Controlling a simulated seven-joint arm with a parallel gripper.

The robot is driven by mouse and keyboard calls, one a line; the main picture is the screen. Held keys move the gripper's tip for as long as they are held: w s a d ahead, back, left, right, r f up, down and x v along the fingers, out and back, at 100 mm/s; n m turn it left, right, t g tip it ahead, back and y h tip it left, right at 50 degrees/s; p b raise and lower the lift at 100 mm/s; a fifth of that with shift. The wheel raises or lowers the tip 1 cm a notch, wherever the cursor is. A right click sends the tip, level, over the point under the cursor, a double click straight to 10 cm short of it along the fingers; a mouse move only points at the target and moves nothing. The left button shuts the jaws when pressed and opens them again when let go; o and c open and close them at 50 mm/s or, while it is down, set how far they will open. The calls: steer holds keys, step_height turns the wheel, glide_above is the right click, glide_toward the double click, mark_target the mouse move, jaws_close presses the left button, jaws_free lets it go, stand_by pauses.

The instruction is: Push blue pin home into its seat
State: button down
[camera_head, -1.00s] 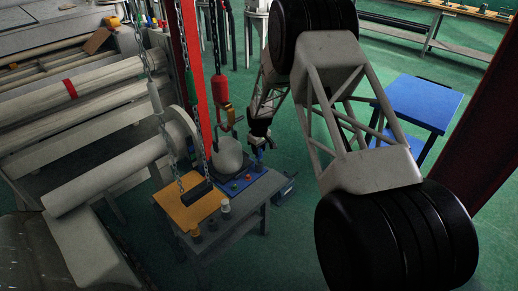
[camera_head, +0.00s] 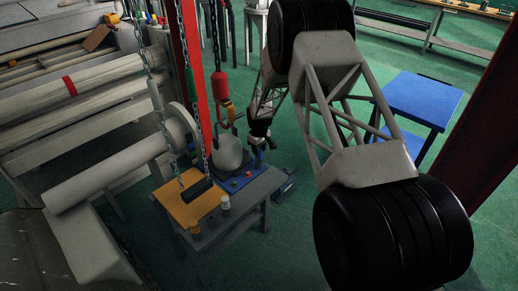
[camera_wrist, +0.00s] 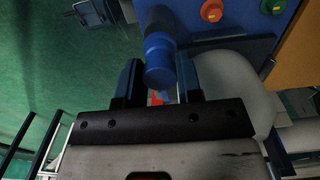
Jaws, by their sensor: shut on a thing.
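The blue pin (camera_wrist: 159,62) stands between the two fingers of my gripper (camera_wrist: 157,88) in the wrist view, and the gripper is shut on it. Its far end meets a dark round part (camera_wrist: 160,22) at the blue panel; I cannot tell how deep it sits. In the head view my gripper (camera_head: 258,160) is small, at the right side of the blue panel (camera_head: 236,190) on the grey table. The pin's seat itself is hidden.
A pale rounded pot (camera_head: 228,153) stands close to the left of my gripper. Red (camera_wrist: 211,10) and green (camera_wrist: 273,4) buttons sit on the panel. A hanging hook (camera_head: 226,112) and chains are nearby. An orange plate (camera_head: 188,212) covers the table's left side.

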steer(key=shift+f, duration=1)
steer(key=c, duration=0.7)
jaws_free()
steer(key=shift+r, duration=3.9)
